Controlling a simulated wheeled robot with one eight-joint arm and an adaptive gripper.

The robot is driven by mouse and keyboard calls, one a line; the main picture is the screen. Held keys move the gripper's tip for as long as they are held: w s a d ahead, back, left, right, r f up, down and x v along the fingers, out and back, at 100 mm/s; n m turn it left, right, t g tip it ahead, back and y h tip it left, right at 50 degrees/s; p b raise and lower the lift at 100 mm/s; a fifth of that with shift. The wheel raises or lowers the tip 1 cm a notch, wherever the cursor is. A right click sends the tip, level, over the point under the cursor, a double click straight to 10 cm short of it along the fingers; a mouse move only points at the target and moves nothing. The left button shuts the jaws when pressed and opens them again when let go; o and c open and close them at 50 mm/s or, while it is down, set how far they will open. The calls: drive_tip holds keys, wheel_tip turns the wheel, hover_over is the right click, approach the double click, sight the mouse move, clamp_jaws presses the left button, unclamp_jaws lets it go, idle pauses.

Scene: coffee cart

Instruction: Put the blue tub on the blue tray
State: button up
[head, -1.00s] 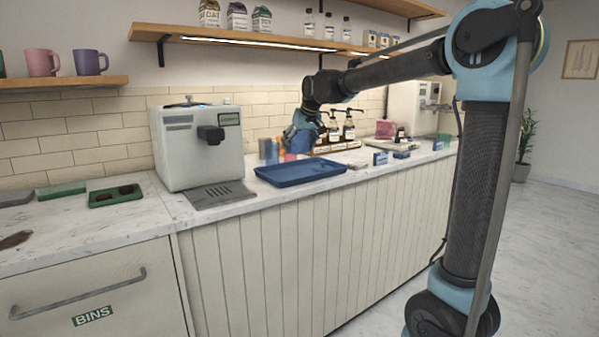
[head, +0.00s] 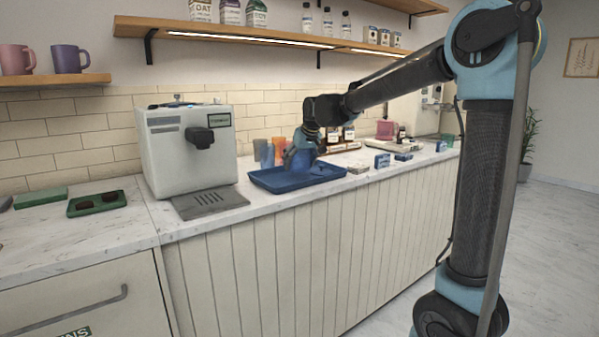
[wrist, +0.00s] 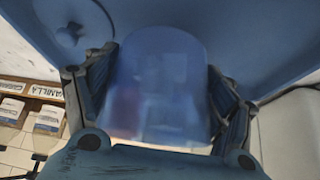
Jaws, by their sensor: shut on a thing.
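The blue tray (head: 332,174) lies on the marble counter, right of the coffee machine. Blue tray surface (wrist: 265,45) fills the upper part of that view behind the tub. In the head view the tub (head: 298,160) is small and partly hidden by my gripper. I cannot tell whether its base touches the tray.
The coffee machine (head: 188,150) stands left of the tray. A shelf (head: 270,40) runs above.

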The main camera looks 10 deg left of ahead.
sight(299, 169)
drive_tip(key=shift+f, duration=1.5)
drive_tip(key=o, duration=1.4)
drive_tip(key=shift+f, duration=0.1)
